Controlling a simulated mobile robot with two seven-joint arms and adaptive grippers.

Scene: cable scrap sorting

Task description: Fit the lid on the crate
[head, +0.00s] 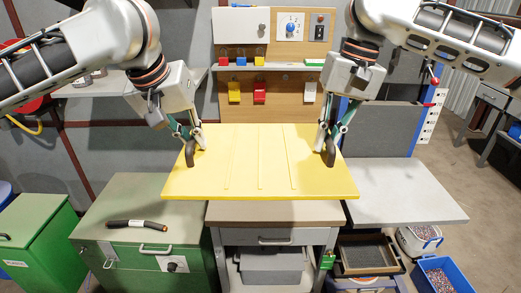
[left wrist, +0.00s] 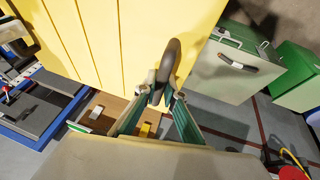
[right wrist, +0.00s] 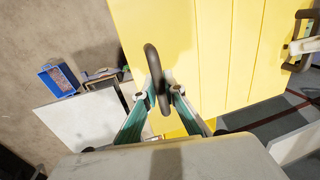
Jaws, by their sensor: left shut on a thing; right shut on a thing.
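The lid (head: 245,165) is a wide, flat yellow panel with raised ribs, roughly level in front of me. It also fills much of the left wrist view (left wrist: 110,40) and the right wrist view (right wrist: 210,60). My left gripper (head: 193,140) is shut on the dark loop handle (left wrist: 168,68) at the lid's left end. My right gripper (head: 327,138) is shut on the matching handle (right wrist: 153,65) at its right end. I cannot make out the crate for certain; the lid hides what lies under it. Whether the lid touches anything below is unclear.
A workbench (head: 275,212) with a drawer stands under the lid's front edge. A grey side table (head: 405,195) is at right. A green cabinet (head: 120,195) at left bears a black cable piece (head: 135,223). A tool board (head: 267,95) stands behind; a blue bin (head: 445,275) is low right.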

